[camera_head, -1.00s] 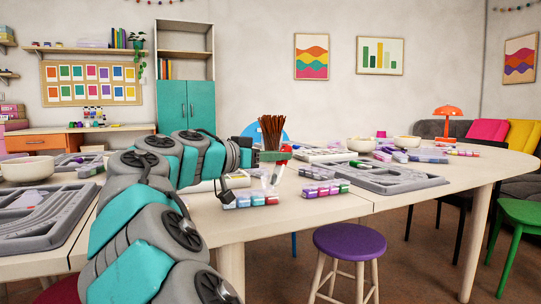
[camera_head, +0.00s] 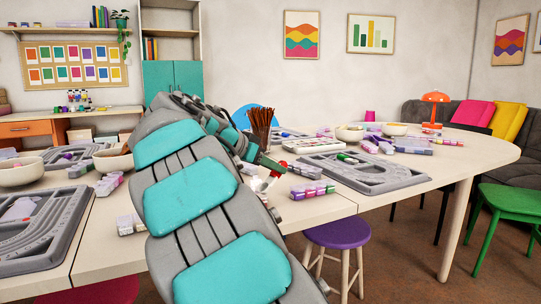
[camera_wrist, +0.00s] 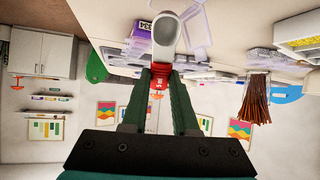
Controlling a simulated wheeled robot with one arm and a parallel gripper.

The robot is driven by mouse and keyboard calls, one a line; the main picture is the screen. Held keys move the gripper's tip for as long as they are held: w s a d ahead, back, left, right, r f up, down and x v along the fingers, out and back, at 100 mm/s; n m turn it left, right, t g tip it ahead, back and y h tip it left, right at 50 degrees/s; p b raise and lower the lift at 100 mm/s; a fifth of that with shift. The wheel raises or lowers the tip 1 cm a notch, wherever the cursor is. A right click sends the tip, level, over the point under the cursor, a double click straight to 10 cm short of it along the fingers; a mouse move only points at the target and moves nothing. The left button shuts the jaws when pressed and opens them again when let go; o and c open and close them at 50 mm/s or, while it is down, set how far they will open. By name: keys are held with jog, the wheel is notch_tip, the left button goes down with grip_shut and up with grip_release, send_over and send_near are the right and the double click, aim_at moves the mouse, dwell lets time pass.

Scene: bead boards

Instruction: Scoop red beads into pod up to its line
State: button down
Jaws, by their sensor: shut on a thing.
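My gripper (camera_wrist: 160,82) shows two dark green fingers in the wrist view, shut on the red handle of a scoop (camera_wrist: 167,36) with a pale grey-white bowl. In the head view my gripper (camera_head: 270,164) is small and partly hidden by my arm, held over the near edge of the table. Small bead boxes with red, pink and purple parts (camera_head: 312,190) stand to its right. In the wrist view, which is upside down, a purple labelled box (camera_wrist: 140,30) and a clear open box (camera_wrist: 196,22) lie by the bowl. I cannot tell which container is the pod, and see no line.
A grey bead board (camera_head: 365,172) lies right of my gripper, another (camera_head: 38,240) at left. A bundle of brown sticks (camera_head: 261,122) stands close behind my gripper. White bowls (camera_head: 349,134) stand farther back. A purple stool (camera_head: 338,234) stands at the table's front.

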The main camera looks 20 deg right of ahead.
jog(key=shift+w+d+f+g+y+p, duration=0.25)
jog(key=shift+y+p, duration=0.5)
jog(key=shift+p, duration=0.75)
jog(key=shift+d+f+g+y+p, duration=0.2)
jog(key=shift+d+y+p, duration=0.2)
jog(key=shift+y+p, duration=0.75)
jog(key=shift+w+d+f+g+y+p, duration=0.15)
jog(key=shift+d+g+y+p, duration=0.2)
jog(key=shift+p, duration=1.5)
jog(key=shift+d+r+y+p, duration=0.2)
jog(key=shift+r+p, duration=0.25)
jog(key=shift+p, duration=0.1)
jog(key=shift+d+r+y+p, duration=0.15)
jog(key=shift+r+p, duration=0.3)
jog(key=shift+p, duration=0.1)
jog(key=shift+d+r+y, duration=0.35)
jog(key=shift+r+y, duration=0.05)
jog(key=shift+r, duration=0.25)
